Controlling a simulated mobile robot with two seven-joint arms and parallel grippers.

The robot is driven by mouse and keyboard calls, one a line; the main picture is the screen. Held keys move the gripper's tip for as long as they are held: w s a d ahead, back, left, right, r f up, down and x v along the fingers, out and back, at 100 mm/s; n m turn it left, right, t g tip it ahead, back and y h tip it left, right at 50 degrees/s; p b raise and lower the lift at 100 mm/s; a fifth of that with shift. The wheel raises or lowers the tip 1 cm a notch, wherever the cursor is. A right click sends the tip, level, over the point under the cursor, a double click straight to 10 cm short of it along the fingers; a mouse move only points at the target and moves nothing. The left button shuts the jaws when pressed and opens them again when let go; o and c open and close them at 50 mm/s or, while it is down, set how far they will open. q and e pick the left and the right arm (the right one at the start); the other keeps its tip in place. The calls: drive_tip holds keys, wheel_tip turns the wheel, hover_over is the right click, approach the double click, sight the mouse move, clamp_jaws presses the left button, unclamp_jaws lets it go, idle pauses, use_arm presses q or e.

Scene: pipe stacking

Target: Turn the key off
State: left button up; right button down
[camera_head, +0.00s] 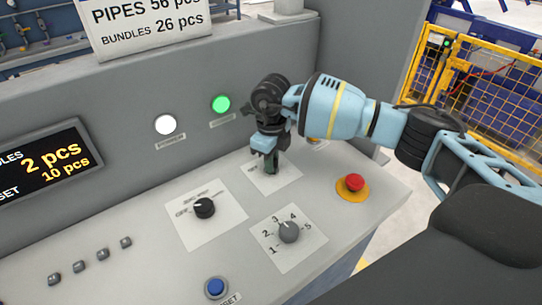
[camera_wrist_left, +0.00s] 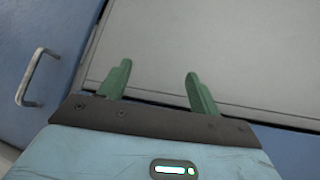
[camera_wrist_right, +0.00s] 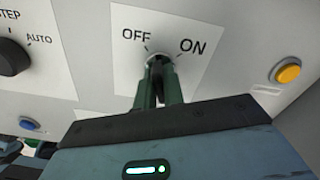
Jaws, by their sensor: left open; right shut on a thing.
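The key switch (camera_wrist_right: 156,59) sits on a white label plate marked OFF on the left and ON on the right, in the right wrist view. My right gripper (camera_wrist_right: 158,88) is shut on the key, whose body is mostly hidden between the green fingers. In the head view my right gripper (camera_head: 270,165) reaches down over the key's plate (camera_head: 287,182) and hides the switch. The key's exact angle is hard to tell. My left gripper (camera_wrist_left: 158,85) is open and empty, in front of a grey panel and a blue cabinet front.
A black selector knob (camera_head: 204,208) is left of the key plate. A grey numbered dial (camera_head: 289,231) and a blue button (camera_head: 215,286) are nearer. A red emergency button (camera_head: 354,182) is at the right. A green lamp (camera_head: 221,104) and a white lamp (camera_head: 166,124) are lit behind.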

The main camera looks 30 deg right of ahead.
drive_tip(key=n, duration=0.3)
use_arm(q)
drive_tip(key=shift+s+f, duration=0.3)
drive_tip(key=shift+f, duration=0.05)
use_arm(e)
drive_tip(key=shift+r, duration=0.1)
drive_tip(key=c, duration=1.3)
unclamp_jaws()
use_arm(q)
drive_tip(key=shift+w, duration=0.1)
use_arm(e)
drive_tip(key=shift+r+p, duration=1.05)
drive_tip(key=shift+r, duration=2.45)
use_arm(q)
drive_tip(key=shift+t, duration=0.4)
drive_tip(key=w+r, duration=0.1)
drive_tip(key=r, duration=0.1)
drive_tip(key=w+r, duration=0.2)
